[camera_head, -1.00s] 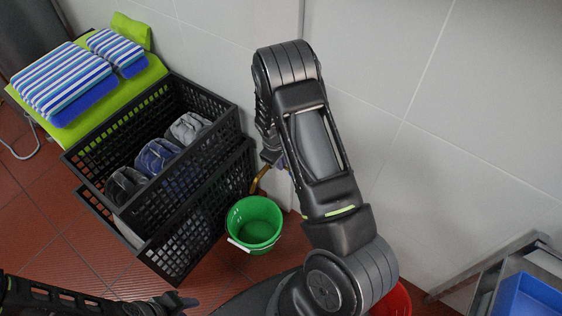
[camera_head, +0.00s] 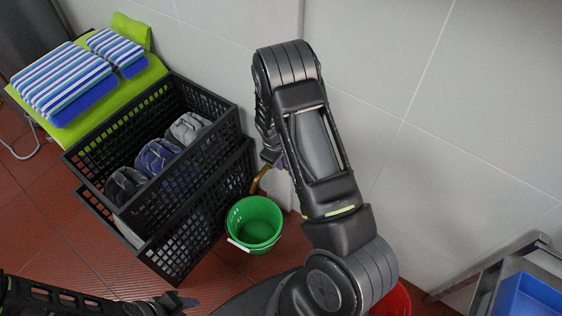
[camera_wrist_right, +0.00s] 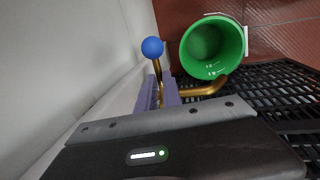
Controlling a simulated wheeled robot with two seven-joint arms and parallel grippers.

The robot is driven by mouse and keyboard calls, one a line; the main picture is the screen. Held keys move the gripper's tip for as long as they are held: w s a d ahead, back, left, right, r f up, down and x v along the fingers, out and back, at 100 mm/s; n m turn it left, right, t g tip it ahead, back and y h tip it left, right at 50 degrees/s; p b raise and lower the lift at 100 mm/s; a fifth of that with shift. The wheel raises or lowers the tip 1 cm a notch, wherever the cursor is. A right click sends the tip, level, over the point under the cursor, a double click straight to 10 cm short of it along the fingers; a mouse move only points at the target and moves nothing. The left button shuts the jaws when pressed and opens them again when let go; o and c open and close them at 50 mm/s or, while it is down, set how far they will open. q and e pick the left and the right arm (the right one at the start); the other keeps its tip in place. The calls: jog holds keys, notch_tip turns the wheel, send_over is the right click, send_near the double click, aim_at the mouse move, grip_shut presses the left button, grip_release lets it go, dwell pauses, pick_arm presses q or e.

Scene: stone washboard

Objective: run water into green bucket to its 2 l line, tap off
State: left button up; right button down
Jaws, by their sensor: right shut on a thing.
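The green bucket (camera_head: 254,225) stands on the floor against the black crates; in the right wrist view (camera_wrist_right: 213,50) pale marks show on its inner wall. I cannot tell whether it holds water. The brass tap (camera_head: 261,177) sits at the wall above the bucket; in the right wrist view its curved spout (camera_wrist_right: 207,90) points towards the bucket, and no stream shows. Its lever has a blue ball end (camera_wrist_right: 152,47). My right gripper (camera_wrist_right: 160,92), with purple fingers, is shut on the tap lever. My left gripper (camera_head: 170,303) is at the bottom edge, its jaws unclear.
Black crates (camera_head: 185,215) with rolled cloths stand left of the bucket. A lime board with striped cloths (camera_head: 65,85) is at the back left. A red bucket (camera_head: 395,300) is partly hidden by my arm. A blue tray (camera_head: 528,298) is at the lower right.

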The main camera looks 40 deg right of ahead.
jog(key=shift+a+m, duration=0.2)
jog(key=shift+m, duration=0.2)
jog(key=shift+w+a+m+g+b, duration=0.25)
jog(key=shift+a+m+b, duration=0.35)
jog(key=shift+m, duration=0.9)
jog(key=shift+w+a+m+g+b, duration=0.1)
jog(key=shift+a+m+g+b, duration=0.4)
jog(key=shift+m, duration=1)
jog(key=shift+w+a+m+g+b, duration=0.2)
jog(key=shift+a+m+b, duration=0.55)
jog(key=shift+m, duration=0.75)
jog(key=shift+a, duration=0.1)
jog(key=c, duration=1.5)
grip_release()
jog(key=s+p+v, duration=0.1)
jog(key=v, duration=0.6)
jog(key=shift+w+r, duration=0.45)
jog(key=shift+w, duration=0.1)
